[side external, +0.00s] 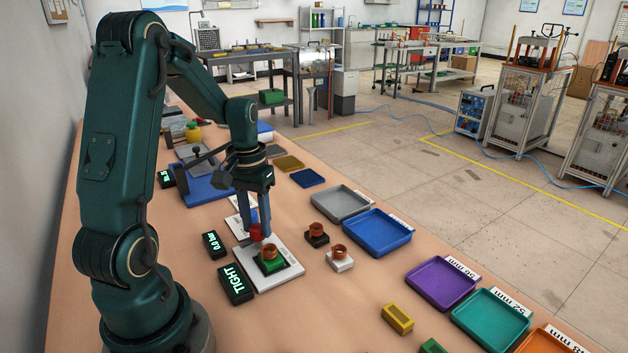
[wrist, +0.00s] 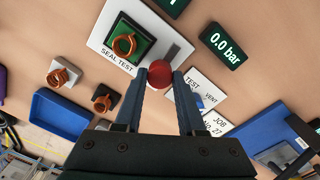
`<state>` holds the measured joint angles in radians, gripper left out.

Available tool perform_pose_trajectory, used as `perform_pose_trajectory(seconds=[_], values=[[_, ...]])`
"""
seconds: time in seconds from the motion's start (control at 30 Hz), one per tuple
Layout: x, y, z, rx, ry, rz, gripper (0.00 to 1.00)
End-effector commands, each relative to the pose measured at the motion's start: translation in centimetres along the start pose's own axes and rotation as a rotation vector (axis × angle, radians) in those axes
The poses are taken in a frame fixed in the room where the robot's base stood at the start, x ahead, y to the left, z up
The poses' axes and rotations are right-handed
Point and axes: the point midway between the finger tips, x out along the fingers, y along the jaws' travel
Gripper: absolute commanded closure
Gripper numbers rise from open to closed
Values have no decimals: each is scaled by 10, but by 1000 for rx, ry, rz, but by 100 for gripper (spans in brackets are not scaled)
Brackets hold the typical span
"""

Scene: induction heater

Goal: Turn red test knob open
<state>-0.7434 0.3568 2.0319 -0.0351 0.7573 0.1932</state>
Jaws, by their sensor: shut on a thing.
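In the wrist view the round red knob (wrist: 160,74) sits between my two fingertips. My gripper (side external: 258,222) points down and is shut on the knob, with blue fingers on either side; it also shows in the wrist view (wrist: 159,80). A copper-coloured ring part (side external: 270,252) stands on the green and black fixture of the plate. The knob's base and part of the grey strip beside it are hidden. A display (side external: 236,284) reads TIGHT.
Another display (side external: 214,245) reads 0.0 bar. Two more ring parts stand on a dark block (side external: 318,240) and a white block (side external: 341,262) right of the plate. Grey (side external: 341,205), blue (side external: 376,234) and purple (side external: 442,283) trays lie further right. A white TEST/VENT label (wrist: 205,96) lies beside the knob.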

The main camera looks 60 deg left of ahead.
Motion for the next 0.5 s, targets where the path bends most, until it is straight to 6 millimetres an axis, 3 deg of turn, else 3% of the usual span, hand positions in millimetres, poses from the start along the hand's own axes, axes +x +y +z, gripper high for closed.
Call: perform_pose_trajectory(seconds=[0.5], values=[[0, 0, 0, 120, -2, 0, 100]])
